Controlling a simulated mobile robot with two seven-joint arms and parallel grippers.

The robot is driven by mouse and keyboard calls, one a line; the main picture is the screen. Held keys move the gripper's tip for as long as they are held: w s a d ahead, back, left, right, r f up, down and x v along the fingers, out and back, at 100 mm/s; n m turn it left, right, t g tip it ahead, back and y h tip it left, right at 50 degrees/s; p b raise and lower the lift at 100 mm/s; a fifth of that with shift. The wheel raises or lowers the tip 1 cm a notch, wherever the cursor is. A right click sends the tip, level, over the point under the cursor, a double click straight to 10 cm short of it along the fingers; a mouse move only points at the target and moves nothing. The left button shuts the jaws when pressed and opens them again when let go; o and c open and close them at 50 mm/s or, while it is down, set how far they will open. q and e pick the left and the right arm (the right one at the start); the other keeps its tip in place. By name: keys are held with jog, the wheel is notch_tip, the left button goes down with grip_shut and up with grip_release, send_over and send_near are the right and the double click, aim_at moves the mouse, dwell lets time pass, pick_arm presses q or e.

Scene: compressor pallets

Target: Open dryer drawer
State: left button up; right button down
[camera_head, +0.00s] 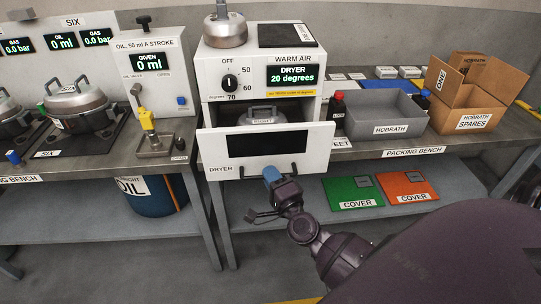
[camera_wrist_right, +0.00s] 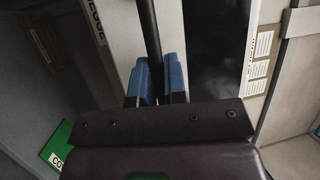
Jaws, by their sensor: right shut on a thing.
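The dryer (camera_head: 225,88) is a white box on the bench with a dial and a display reading 20 degrees. Its drawer (camera_head: 219,147) stands out from the body, with a dark window in its front. A grey metal compressor part (camera_head: 262,117) shows behind the drawer front, its lower part hidden. My right gripper (camera_head: 271,174) is at the lower edge of the drawer front. In the right wrist view its blue fingers (camera_wrist_right: 159,82) are shut on the dark handle bar (camera_wrist_right: 149,35). My left gripper is not in view.
A grey bin (camera_head: 385,113) and an open cardboard box (camera_head: 475,85) stand on the packing bench to the right. Green (camera_head: 352,190) and orange (camera_head: 404,185) covers lie on the shelf below. An oil unit (camera_head: 155,65) stands left of the dryer.

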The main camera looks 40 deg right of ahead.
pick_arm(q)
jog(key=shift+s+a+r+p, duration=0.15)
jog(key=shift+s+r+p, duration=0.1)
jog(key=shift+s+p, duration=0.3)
pick_arm(e)
jog(key=s+a, duration=0.7)
jog(key=s, duration=0.5)
jog(key=shift+a, duration=0.25)
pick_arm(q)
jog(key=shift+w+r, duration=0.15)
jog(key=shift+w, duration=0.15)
pick_arm(e)
jog(key=c, duration=1.2)
grip_release()
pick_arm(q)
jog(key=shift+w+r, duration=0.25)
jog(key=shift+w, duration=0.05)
pick_arm(e)
jog(key=shift+s, duration=0.1)
